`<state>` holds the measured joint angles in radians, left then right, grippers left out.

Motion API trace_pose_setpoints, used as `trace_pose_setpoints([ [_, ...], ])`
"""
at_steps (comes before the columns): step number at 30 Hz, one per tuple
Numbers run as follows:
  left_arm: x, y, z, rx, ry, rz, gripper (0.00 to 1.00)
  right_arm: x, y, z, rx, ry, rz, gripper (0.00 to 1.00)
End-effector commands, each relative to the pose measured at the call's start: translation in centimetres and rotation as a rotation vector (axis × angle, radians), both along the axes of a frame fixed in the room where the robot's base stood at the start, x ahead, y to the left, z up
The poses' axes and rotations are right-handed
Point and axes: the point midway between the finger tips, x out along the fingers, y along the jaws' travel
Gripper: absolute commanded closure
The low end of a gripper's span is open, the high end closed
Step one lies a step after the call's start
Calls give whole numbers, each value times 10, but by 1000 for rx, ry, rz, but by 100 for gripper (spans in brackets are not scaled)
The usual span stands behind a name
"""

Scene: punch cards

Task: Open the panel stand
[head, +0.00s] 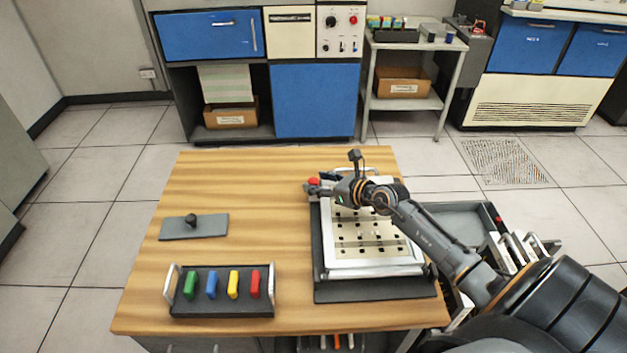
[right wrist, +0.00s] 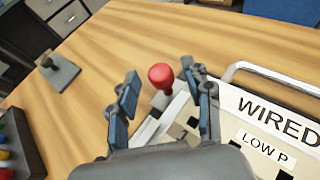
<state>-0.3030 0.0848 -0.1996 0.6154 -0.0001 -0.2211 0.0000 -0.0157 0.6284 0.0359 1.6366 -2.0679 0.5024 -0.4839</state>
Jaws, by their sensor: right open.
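The panel stand (head: 330,291) has a dark base on the right half of the wooden table. A pale panel with square holes and a metal frame (head: 375,270) lies on it. A red ball knob (right wrist: 161,76) stands at the stand's far left corner; it also shows in the head view (head: 313,181). My right gripper (head: 316,190) is open at that corner. In the right wrist view its two fingers (right wrist: 161,95) are apart, with the knob seen between their tips. I cannot tell whether they touch it. My left gripper is not in view.
A dark tray (head: 222,311) with green, blue, yellow and red pieces sits front left. A grey plate with a black knob (head: 210,230) lies behind it. A metal handle (right wrist: 240,70) rises at the panel's edge. The table (head: 265,220) between is clear.

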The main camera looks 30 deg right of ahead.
Motion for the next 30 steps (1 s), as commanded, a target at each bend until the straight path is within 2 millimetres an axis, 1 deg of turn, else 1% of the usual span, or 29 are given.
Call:
trace_pose_setpoints([
  [1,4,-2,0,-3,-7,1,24,7,1,-2,3,-2,-2,50],
  [6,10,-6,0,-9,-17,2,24,19,4,-8,2,-1,-2,50],
  [16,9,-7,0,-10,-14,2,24,22,5,-9,1,0,0,50],
  [17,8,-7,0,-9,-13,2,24,21,5,-9,1,0,0,56],
  [18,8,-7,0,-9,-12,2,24,21,5,-9,1,0,0,64],
  [20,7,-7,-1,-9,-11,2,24,21,5,-9,1,0,0,76],
  [21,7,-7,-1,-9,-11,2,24,21,5,-9,1,0,0,85],
  [23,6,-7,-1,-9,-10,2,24,21,5,-9,1,0,0,97],
  [24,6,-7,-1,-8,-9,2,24,21,5,-9,1,0,0,100],
  [30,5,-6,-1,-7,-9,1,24,21,5,-9,1,0,-1,100],
])
